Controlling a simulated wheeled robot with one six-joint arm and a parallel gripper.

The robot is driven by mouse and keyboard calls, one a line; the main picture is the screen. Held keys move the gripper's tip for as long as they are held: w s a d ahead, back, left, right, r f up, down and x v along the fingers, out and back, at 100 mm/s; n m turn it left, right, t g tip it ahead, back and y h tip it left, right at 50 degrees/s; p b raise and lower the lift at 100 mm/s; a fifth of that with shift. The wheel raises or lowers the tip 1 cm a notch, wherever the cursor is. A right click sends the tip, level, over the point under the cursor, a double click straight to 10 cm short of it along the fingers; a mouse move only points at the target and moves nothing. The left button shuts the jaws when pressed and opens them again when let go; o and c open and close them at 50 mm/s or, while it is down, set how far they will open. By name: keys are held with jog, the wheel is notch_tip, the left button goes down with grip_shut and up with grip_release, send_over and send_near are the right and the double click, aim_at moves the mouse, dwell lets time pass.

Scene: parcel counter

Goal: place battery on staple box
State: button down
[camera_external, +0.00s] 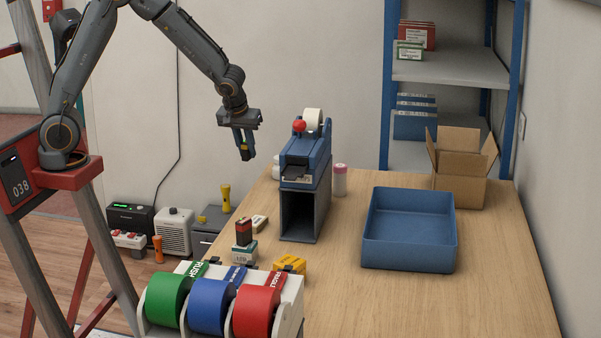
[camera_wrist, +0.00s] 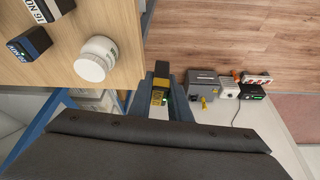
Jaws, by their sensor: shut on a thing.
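My gripper (camera_external: 246,153) is shut on the battery, a small black and yellow block, and holds it in the air left of the counter's back part. The battery (camera_wrist: 160,93) shows between the fingers in the wrist view; in the external view the fingers mostly hide it. A small white and green box (camera_external: 243,253), apparently the staple box, stands on the counter, below my gripper in the picture. The wrist view shows a white box with printed numbers (camera_wrist: 43,8), probably the same one, partly cut off.
A blue tape dispenser (camera_external: 306,160) on a dark stand is right of my gripper. Three tape rolls (camera_external: 208,305) stand in front, beside a yellow object (camera_external: 290,263). A blue tray (camera_external: 409,255) is at right.

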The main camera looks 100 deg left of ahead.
jog(key=w+d+r+m+t, duration=0.1)
jog(key=w+d+r+m, duration=0.1)
jog(key=w+d, duration=0.35)
jog(key=w+d+r+m, duration=0.1)
jog(key=w+d+r, duration=0.15)
jog(key=d, duration=0.65)
jog(key=r+m+t+h+p, duration=0.1)
jog(key=r+m+t+p, duration=0.1)
jog(key=m, duration=0.2)
send_over(261, 219)
jog(key=s+d, duration=0.1)
notch_tip(261, 219, down, 4)
jog(key=shift+s+f, duration=0.1)
jog(key=shift+s, duration=0.05)
jog(key=shift+f+p, duration=0.65)
jog(key=shift+f, duration=1.85)
jog(key=shift+f, duration=0.15)
jog(key=c, duration=1.6)
grip_release()
jog(key=shift+c, duration=0.2)
